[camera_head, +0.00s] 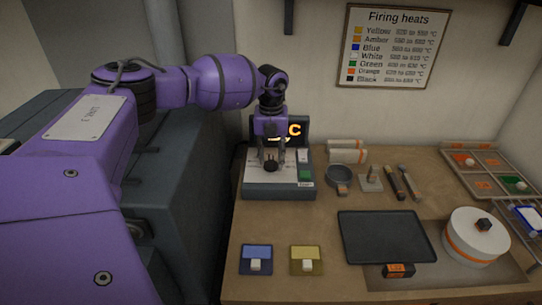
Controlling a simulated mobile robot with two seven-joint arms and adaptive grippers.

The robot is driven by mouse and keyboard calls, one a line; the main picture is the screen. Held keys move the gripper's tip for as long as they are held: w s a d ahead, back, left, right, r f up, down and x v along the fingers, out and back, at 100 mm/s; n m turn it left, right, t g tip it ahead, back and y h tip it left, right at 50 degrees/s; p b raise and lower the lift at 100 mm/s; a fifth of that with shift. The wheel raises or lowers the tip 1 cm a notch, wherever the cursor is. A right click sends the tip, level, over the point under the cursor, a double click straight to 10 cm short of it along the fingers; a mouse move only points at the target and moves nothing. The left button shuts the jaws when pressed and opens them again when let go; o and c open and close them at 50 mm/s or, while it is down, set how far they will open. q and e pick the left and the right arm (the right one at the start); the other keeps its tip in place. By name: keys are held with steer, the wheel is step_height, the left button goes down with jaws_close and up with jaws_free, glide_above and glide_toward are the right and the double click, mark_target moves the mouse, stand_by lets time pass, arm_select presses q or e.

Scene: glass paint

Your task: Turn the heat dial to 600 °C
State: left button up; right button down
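The heat dial (271,166) is a dark round knob on the pale top of a small control box (255,190). The box has a dark display (293,130) at its back. Orange characters ending in "C" show there, but my arm hides most of the reading. My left gripper (271,158) points down over the box from its purple arm. Its two fingers are spread, one on each side of the dial, with small gaps seeming to show beside it. Contact with the dial is too small to make out. My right gripper is out of view.
A green button (305,175) sits on the box's right side. Blue (256,258) and yellow (308,260) trays lie in front. A black tray (385,228), a white round kiln-like pot (476,240) and several tools stand to the right. A "Firing heats" chart (394,45) hangs behind.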

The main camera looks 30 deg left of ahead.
mark_target(271, 159)
arm_select(q)
steer(key=shift+r, duration=0.1)
step_height(271, 159, up, 12)
stand_by(0.4)
stand_by(0.5)
